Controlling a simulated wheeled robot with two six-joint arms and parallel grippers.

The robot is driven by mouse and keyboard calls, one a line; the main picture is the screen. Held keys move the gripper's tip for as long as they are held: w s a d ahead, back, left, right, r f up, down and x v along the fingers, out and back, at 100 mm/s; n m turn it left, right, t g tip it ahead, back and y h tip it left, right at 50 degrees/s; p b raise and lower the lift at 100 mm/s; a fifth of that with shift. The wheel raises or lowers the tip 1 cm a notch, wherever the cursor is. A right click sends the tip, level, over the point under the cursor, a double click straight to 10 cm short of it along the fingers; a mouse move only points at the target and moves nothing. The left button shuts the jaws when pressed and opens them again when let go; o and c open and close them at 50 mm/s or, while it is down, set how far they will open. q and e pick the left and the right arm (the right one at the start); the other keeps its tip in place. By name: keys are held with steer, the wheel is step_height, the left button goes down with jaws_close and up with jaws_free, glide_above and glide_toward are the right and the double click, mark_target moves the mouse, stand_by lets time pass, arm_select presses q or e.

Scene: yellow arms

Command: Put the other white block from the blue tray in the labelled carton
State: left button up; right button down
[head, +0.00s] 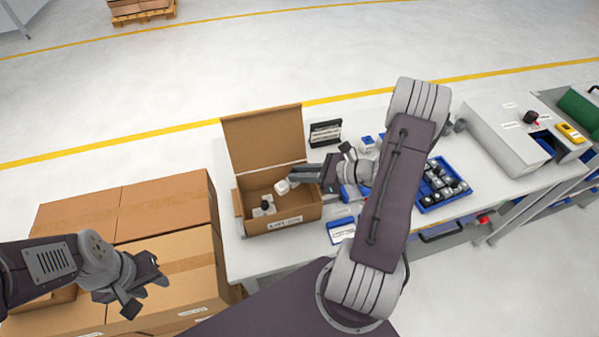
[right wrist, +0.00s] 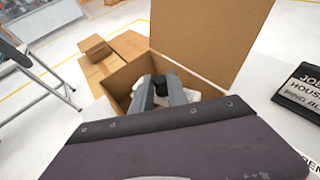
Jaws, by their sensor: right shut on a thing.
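The labelled carton (head: 288,213) stands open on the table, its lid flap (head: 262,138) raised at the back and a label on its front. My right gripper (head: 289,184) reaches over the carton from the right, shut on a white block (head: 282,188). In the right wrist view, a dark part (right wrist: 160,87) shows between the fingers, over the carton opening. Other white and dark pieces (head: 264,208) lie inside the carton. The blue tray (head: 432,206) at right holds several white and black pieces, partly behind my right arm. My left gripper (head: 146,287) is open and empty.
Large closed brown cartons (head: 165,208) stand left of the table, beneath my left gripper. A blue-and-white card (head: 341,229) lies at the front. A grey machine (head: 505,135) stands at far right.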

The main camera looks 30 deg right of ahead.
steer(key=shift+f, duration=0.2)
steer(key=c, duration=1.3)
jaws_free()
steer(key=shift+r, duration=0.1)
